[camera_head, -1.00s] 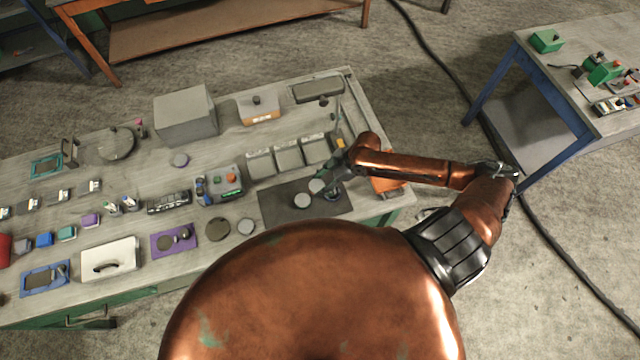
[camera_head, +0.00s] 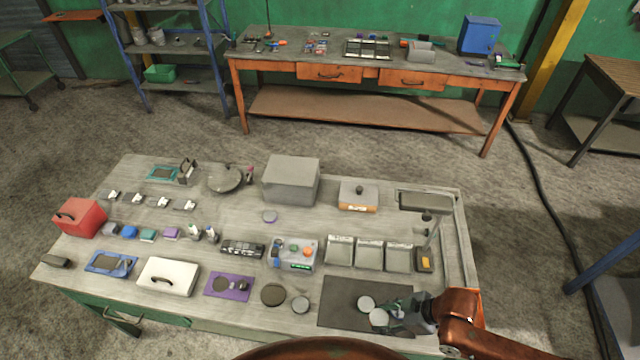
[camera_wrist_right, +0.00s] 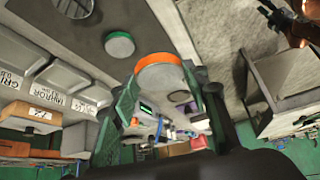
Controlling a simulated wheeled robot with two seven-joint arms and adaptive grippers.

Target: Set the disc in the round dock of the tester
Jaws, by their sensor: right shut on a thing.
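My right gripper (camera_head: 390,314) is shut on a pale grey disc (camera_head: 379,317) over the front right of the work table. In the right wrist view the disc (camera_wrist_right: 160,76) has an orange rim and sits between the fingers (camera_wrist_right: 166,88). A similar disc (camera_head: 366,303) lies on the dark mat (camera_head: 342,288); its rim shows green in the right wrist view (camera_wrist_right: 119,46). The grey box with orange and green parts and a lit green display (camera_head: 293,253), left of the mat, looks like the tester. I cannot make out its round dock. My left gripper is out of view.
Open bins (camera_head: 370,256) stand behind the mat, with a lamp-like stand (camera_head: 425,258) at their right. A dark disc (camera_head: 273,295), a grey disc (camera_head: 300,305) and a purple plate (camera_head: 240,280) lie left of the mat. A grey box (camera_head: 291,180) stands behind.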

